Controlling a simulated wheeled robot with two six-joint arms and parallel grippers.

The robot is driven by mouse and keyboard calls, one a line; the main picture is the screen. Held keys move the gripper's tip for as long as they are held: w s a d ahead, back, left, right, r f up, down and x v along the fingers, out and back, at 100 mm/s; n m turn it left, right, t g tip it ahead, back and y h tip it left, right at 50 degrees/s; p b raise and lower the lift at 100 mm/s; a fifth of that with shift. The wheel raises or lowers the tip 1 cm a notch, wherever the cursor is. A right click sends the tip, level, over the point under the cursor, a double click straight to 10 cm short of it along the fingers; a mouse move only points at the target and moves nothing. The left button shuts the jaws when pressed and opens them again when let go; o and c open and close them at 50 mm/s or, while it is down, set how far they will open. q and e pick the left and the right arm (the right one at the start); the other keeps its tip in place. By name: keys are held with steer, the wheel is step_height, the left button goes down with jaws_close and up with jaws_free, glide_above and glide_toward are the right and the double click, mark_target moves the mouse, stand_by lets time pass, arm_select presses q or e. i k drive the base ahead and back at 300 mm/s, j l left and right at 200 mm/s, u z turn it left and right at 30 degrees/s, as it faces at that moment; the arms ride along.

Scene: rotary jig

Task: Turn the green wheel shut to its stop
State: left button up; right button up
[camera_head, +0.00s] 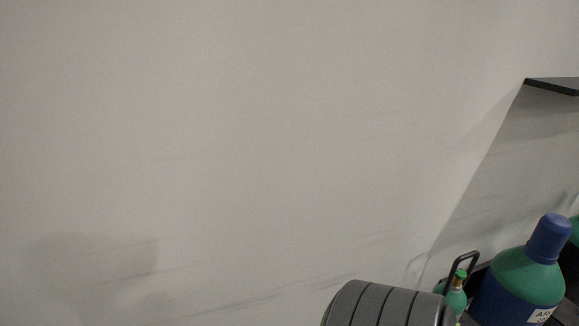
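No green wheel can be made out in the head view. Neither of my grippers is in view.
A pale wall (250,130) fills most of the view. A grey ribbed drum-like object (375,306) is cut off by the bottom edge. A dark curved handle (462,262) rises by the small bottle. A dark shelf (555,86) juts in at the upper right.

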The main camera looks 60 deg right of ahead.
mark_target(461, 274)
steer(key=i+z, duration=0.1)
steer(key=z, duration=0.3)
steer(key=i+z, duration=0.1)
steer(key=z, duration=0.25)
steer(key=i+j+z, duration=0.1)
steer(key=z, duration=0.3)
steer(key=i+j+z, duration=0.1)
steer(key=z, duration=2.1)
